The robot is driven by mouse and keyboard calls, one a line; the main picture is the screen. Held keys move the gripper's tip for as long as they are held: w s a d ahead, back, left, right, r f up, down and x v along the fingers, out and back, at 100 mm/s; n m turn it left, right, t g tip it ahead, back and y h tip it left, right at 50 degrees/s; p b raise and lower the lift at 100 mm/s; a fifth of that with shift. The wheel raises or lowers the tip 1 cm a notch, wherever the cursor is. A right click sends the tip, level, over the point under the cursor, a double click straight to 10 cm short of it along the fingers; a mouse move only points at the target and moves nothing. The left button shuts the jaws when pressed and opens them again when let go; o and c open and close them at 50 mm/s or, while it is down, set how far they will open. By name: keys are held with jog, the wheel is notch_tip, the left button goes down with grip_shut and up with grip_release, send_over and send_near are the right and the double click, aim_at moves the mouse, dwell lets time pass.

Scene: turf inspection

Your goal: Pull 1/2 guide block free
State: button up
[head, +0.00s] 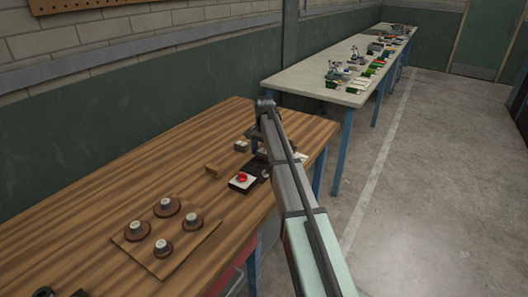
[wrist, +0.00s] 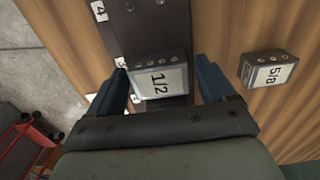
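The 1/2 guide block (wrist: 161,78), a grey block with a white "1/2" label and small holes along its top edge, sits on a dark plate (wrist: 150,28) in the wrist view. My gripper (wrist: 160,62) has its two blue fingers on either side of the block, left and right. They look open, with a narrow gap at each side; whether either one touches is hard to tell. In the head view my arm hides the 1/2 block and most of the gripper.
A 5/8 block (wrist: 267,71) lies on the wood right of the gripper. The bench's right edge is near my arm.

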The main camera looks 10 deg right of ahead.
aim_at(264, 151)
jog(key=c, duration=0.9)
jog(key=o, duration=0.5)
jog(key=c, duration=0.4)
jog(key=shift+c, duration=0.2)
jog(key=shift+r, duration=1.2)
jog(key=shift+r, duration=2.45)
